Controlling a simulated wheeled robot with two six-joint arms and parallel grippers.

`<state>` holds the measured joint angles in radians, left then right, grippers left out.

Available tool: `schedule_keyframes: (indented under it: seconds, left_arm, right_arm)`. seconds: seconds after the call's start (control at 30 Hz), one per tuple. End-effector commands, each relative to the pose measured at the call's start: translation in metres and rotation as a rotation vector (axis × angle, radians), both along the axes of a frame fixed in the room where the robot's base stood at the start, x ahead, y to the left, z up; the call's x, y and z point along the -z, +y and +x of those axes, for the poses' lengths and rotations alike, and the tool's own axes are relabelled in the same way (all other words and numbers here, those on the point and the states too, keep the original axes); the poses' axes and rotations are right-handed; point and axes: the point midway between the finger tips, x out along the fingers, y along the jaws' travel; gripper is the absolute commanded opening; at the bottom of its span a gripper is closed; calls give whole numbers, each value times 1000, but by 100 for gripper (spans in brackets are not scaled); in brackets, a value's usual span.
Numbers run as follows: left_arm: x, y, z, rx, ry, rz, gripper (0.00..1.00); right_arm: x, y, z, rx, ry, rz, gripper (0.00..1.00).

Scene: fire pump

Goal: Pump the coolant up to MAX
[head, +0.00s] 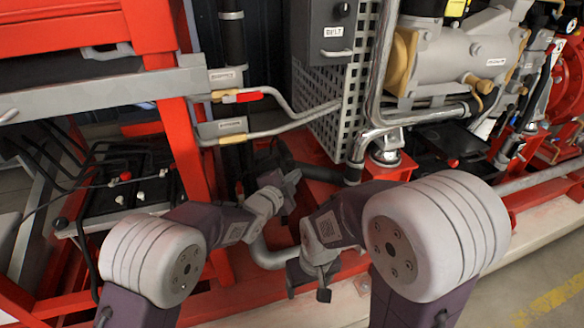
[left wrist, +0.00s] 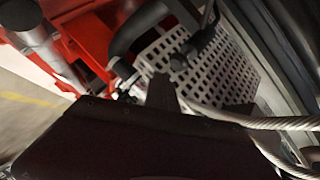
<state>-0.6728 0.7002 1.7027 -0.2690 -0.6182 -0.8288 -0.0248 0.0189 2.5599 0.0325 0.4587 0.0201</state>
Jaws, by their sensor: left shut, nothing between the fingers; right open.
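My right gripper (head: 308,280) is open and lower, over the red base rail. A second grey rod (head: 270,132) runs from a lower labelled bracket (head: 222,128). Both grippers are apart from these. I cannot make out a coolant gauge or MAX mark.
The perforated guard (head: 328,115) stands behind, under a grey box labelled BELT (head: 333,32). Chrome pipes (head: 366,80) and a grey pump body (head: 465,55) are to the right. A battery with cables (head: 125,190) is at left. Open floor (head: 545,270) is at lower right.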

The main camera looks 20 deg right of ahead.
Motion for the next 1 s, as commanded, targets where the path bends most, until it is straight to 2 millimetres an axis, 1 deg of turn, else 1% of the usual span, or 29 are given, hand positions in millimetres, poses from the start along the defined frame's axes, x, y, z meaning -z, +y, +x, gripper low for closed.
schedule_keyframes:
  seconds: [0.03,0.1,0.3,0.4,0.53,1.0]
  left_arm:
    - [3,0,-6,1,1,-1,0]
    - [4,0,-13,1,0,-1,0]
    - [3,2,-33,2,0,-1,0]
    - [2,2,-40,1,1,-1,0]
    - [1,3,-42,0,0,0,0]
    - [1,3,-42,0,0,0,0]
  right_arm:
    - [7,0,0,0,0,0,75]
    - [11,0,0,0,0,0,75]
    - [21,0,0,0,0,0,75]
    - [23,0,0,0,0,0,75]
    - [23,0,0,0,0,0,75]
    - [23,0,0,0,0,0,75]
